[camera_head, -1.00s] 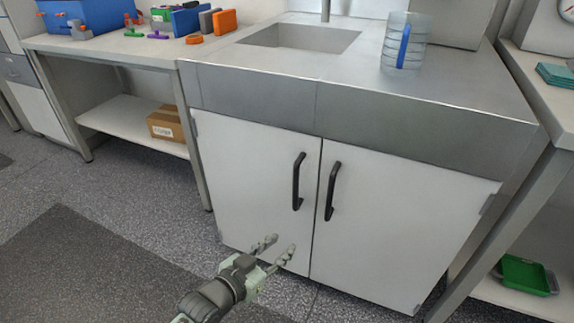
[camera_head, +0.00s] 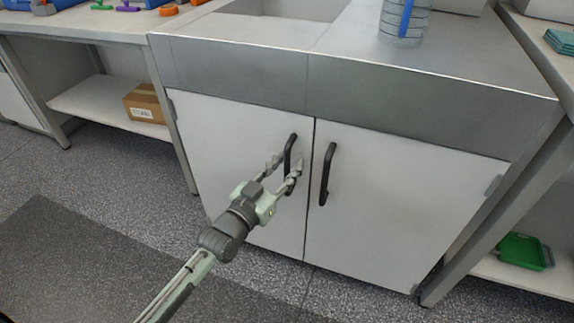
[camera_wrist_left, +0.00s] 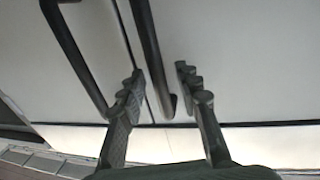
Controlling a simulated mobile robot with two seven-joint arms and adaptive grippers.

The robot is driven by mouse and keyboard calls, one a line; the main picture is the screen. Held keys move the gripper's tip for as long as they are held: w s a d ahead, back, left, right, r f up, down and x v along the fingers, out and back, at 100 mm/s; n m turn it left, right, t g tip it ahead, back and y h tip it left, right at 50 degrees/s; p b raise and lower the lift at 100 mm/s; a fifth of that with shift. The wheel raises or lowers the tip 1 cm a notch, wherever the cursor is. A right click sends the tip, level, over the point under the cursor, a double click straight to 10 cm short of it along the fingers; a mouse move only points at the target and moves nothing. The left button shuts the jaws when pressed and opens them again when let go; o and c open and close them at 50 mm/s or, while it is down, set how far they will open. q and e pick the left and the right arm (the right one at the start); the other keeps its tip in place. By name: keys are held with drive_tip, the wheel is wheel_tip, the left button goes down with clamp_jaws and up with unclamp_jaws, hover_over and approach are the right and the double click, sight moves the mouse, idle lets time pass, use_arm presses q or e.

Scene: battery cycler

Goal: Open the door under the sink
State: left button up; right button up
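The cabinet under the sink has two white doors, both closed: the left door (camera_head: 225,135) and the right door (camera_head: 400,200). Each has a black bar handle near the middle seam: the left handle (camera_head: 289,153) and the right handle (camera_head: 327,175). My left gripper (camera_head: 284,167) is at the left handle, fingers spread. In the left wrist view, one handle (camera_wrist_left: 148,45) shows between the open fingers of my left gripper (camera_wrist_left: 162,85), with a gap to each; the other handle (camera_wrist_left: 72,50) is outside them. Contact is not clear. My right gripper is not in view.
The steel counter (camera_head: 340,75) overhangs the doors, with a clear blue-striped container (camera_head: 402,22) on it. A table with a cardboard box (camera_head: 145,103) on its shelf stands left. A green tray (camera_head: 522,251) lies on a shelf at right. The floor before the doors is clear.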

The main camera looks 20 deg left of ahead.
use_arm(q)
drive_tip(key=shift+w, duration=0.15)
clamp_jaws()
idle(0.5)
